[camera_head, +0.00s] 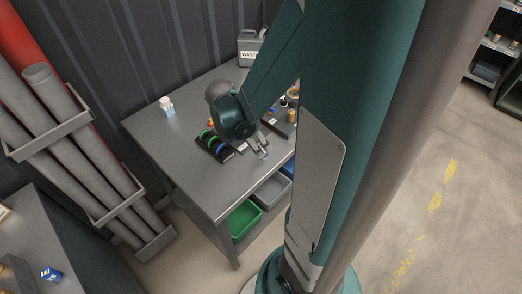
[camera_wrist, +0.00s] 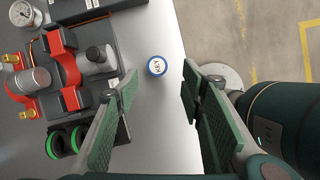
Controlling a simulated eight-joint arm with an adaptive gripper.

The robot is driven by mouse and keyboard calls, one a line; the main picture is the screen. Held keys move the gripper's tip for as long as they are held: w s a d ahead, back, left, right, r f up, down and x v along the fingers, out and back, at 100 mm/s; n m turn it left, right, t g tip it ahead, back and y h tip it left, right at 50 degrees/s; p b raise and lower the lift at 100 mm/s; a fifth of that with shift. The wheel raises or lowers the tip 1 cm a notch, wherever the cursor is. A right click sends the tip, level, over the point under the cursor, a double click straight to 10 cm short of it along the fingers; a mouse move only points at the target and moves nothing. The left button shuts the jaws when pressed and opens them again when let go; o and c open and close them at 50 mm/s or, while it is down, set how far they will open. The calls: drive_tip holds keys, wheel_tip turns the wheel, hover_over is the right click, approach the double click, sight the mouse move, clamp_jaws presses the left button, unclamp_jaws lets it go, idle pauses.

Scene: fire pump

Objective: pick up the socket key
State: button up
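A small round cap with a blue rim and a white top lettered like "KEY" (camera_wrist: 157,66) shows in the wrist view on the grey table; I take it for the socket key, seen end-on. My gripper (camera_wrist: 160,80) is open and empty, its two green-padded fingers on either side of the cap in the picture. The cap lies between and slightly beyond the fingertips and looks clear of both. In the head view my gripper (camera_head: 260,150) is low over the table; I cannot make out the key there.
A red fitting with grey knobs (camera_wrist: 62,72) and green-and-black rings (camera_wrist: 66,141) are left of the fingers, close to the left one. A gauge (camera_wrist: 22,13) is behind. A white bottle (camera_head: 167,106) and a waste can (camera_head: 249,50) stand on the table (camera_head: 160,135); a green bin (camera_head: 244,220) is below.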

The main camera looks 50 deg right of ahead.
sight(264, 151)
drive_tip(key=shift+f, duration=0.1)
drive_tip(key=shift+x, duration=1.2)
drive_tip(key=shift+w+b+x, duration=0.15)
drive_tip(key=shift+b+x, duration=0.2)
drive_tip(key=shift+x, duration=0.95)
drive_tip(key=shift+w+b+x, duration=0.1)
drive_tip(key=shift+b+x, duration=0.2)
drive_tip(key=shift+x, duration=1)
drive_tip(key=shift+d, duration=0.15)
drive_tip(key=shift+c, duration=0.5)
drive_tip(key=c, duration=0.9)
